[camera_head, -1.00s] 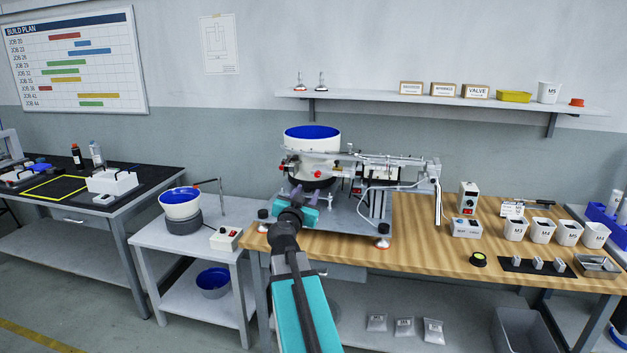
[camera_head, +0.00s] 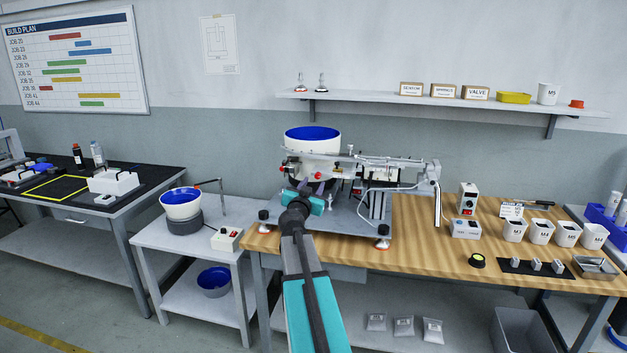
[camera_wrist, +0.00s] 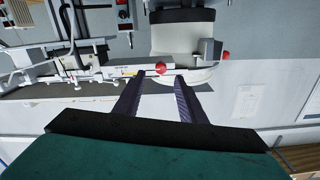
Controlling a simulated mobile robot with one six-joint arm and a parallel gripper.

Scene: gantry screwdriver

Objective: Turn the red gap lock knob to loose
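A small red knob (camera_wrist: 160,68) sits on the white rail of the bowl feeder, centred between my fingertips in the wrist view. My gripper (camera_wrist: 160,78) is open, with one dark finger on each side of the knob's line. The knob shows just past the fingertips, and I cannot tell whether they overlap it. In the head view my gripper (camera_head: 312,186) is in front of the feeder, below its white bowl (camera_head: 312,142), and largely hides this knob. A second red knob (camera_wrist: 225,55) is on a grey block to the right in the wrist view. No knob markings are readable.
The feeder's rail and gantry (camera_head: 400,165) extend right on a grey base plate (camera_head: 350,215). The plate stands on a wooden bench (camera_head: 430,245). Control boxes (camera_head: 467,198) and white cups (camera_head: 541,231) stand farther right.

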